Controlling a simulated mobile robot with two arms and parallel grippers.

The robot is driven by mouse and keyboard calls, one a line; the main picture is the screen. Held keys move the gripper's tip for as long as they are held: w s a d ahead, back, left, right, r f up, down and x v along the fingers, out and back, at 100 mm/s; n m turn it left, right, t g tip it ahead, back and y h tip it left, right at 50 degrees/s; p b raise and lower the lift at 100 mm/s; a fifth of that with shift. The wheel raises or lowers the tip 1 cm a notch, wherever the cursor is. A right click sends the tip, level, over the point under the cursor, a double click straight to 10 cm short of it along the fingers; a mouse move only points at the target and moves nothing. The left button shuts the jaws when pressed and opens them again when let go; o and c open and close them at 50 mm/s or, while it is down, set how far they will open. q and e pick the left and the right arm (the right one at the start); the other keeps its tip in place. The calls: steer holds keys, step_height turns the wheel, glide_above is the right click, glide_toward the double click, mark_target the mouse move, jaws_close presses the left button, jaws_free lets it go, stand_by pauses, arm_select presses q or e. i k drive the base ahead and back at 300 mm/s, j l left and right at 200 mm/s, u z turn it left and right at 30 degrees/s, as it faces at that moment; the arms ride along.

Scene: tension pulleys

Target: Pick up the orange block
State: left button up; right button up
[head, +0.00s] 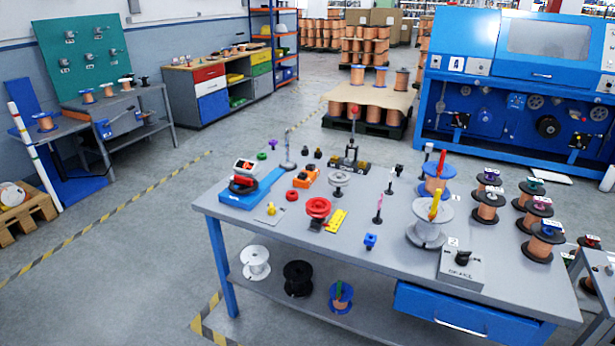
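An orange block (305,178), with darker parts on it, sits on the grey workbench (370,243) towards its back left. It is just right of the blue stand (250,192) and left of a white spool-like piece (339,181). Its details are too small to make out. Neither of my grippers is in view.
Close around the block are a red ring (292,195), a red spool (318,208), a yellow plate (336,220) and a black fixture (349,162). Copper spools (488,205) crowd the bench's right side. Open floor (120,270) lies to the left.

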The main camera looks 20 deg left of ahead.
mark_target(309, 174)
steer(key=i+j+u, duration=0.3)
steer(key=i+j, duration=0.4)
steer(key=i, duration=0.15)
